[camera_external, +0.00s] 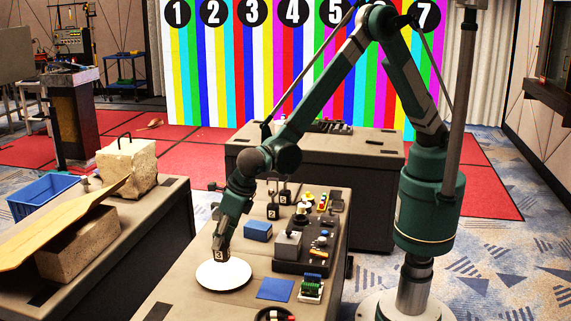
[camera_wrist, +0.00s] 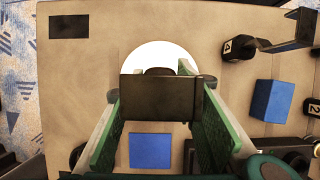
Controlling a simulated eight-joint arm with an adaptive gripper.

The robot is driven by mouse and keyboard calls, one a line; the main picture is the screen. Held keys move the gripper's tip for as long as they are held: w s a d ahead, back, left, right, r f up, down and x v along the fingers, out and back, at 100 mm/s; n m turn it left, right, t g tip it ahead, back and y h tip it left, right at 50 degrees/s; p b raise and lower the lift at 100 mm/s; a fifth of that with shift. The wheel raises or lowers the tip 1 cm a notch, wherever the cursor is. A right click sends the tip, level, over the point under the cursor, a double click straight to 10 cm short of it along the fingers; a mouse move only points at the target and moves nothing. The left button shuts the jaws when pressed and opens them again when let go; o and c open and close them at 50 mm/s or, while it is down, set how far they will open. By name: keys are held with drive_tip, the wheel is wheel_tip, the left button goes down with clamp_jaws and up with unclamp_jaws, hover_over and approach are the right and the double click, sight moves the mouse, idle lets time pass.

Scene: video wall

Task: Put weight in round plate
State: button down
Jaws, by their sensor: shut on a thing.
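My gripper (camera_external: 219,250) points down and is shut on a dark weight (camera_external: 219,256) marked 3. The weight also shows in the wrist view (camera_wrist: 160,98), held between my green fingers. The white round plate (camera_external: 223,277) lies flat on the table, close under and beside the weight. In the wrist view the weight hides the lower part of the plate (camera_wrist: 160,56). I cannot tell whether the weight touches the plate. Other dark weights with handles stand farther back: one marked 2 (camera_external: 273,212), and one marked 4 (camera_wrist: 238,46) in the wrist view.
A blue box (camera_external: 258,231) stands behind the plate. A flat blue square (camera_external: 275,289) lies to its right. A dark control panel with a joystick (camera_external: 289,246) and several small parts fills the table's right side. Bare table lies left of the plate.

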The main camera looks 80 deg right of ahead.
sight(223, 243)
drive_tip(key=shift+f, duration=1.6)
drive_tip(key=shift+f, duration=0.1)
drive_tip(key=shift+f+b, duration=0.4)
drive_tip(key=shift+f, duration=1.35)
drive_tip(key=shift+f, duration=0.15)
drive_tip(key=c, duration=1.8)
unclamp_jaws()
drive_tip(key=shift+r, duration=0.2)
drive_tip(key=p+v, duration=0.1)
drive_tip(key=v, duration=1.1)
drive_tip(key=shift+f, duration=0.1)
drive_tip(key=shift+d, duration=0.1)
